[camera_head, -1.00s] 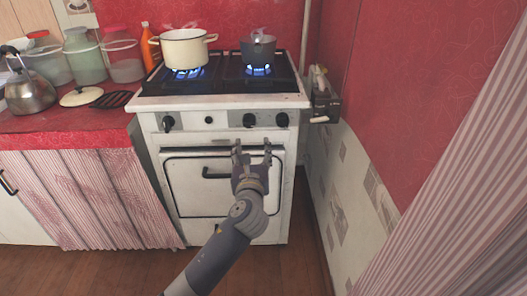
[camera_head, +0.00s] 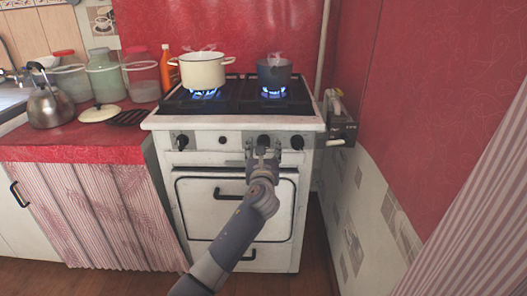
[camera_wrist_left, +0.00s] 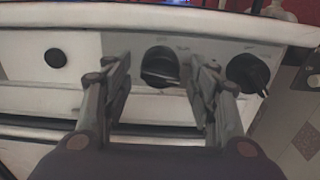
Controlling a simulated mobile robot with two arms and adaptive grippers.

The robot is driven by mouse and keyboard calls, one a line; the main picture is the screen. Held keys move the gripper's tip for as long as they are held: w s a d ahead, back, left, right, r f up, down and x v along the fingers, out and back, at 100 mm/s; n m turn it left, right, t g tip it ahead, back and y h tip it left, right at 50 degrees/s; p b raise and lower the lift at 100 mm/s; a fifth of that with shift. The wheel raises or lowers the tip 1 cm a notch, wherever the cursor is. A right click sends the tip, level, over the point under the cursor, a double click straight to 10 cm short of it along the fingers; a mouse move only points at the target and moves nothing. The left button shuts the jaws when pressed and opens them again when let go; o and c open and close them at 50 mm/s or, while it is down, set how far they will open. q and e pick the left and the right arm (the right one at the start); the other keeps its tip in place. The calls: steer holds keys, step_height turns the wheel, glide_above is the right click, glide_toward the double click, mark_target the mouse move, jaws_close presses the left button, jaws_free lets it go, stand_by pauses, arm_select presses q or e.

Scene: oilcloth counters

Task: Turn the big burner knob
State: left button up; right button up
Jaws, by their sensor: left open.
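The white stove (camera_head: 160,124) has black knobs along its front panel. A left knob (camera_head: 181,141), a middle knob (camera_head: 263,139) and a right knob (camera_head: 297,142) show in the head view. My left gripper (camera_head: 263,152) is at the front panel, at the middle knob. In the left wrist view its two fingers (camera_wrist_left: 160,82) are open, one on each side of that knob (camera_wrist_left: 160,66), which sits between the tips; contact cannot be told. The right knob (camera_wrist_left: 248,73) is just beyond the right finger. My right gripper is not in view.
A cream pot (camera_head: 203,72) and a dark pot (camera_head: 274,73) stand over lit blue burners. The oven door handle (camera_head: 230,195) lies below the panel. A metal box (camera_head: 338,122) is on the wall at right. A kettle (camera_head: 50,105) and jars stand on the left counter.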

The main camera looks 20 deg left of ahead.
arm_select(q)
steer(key=c, duration=1.1)
steer(key=shift+o, duration=0.2)
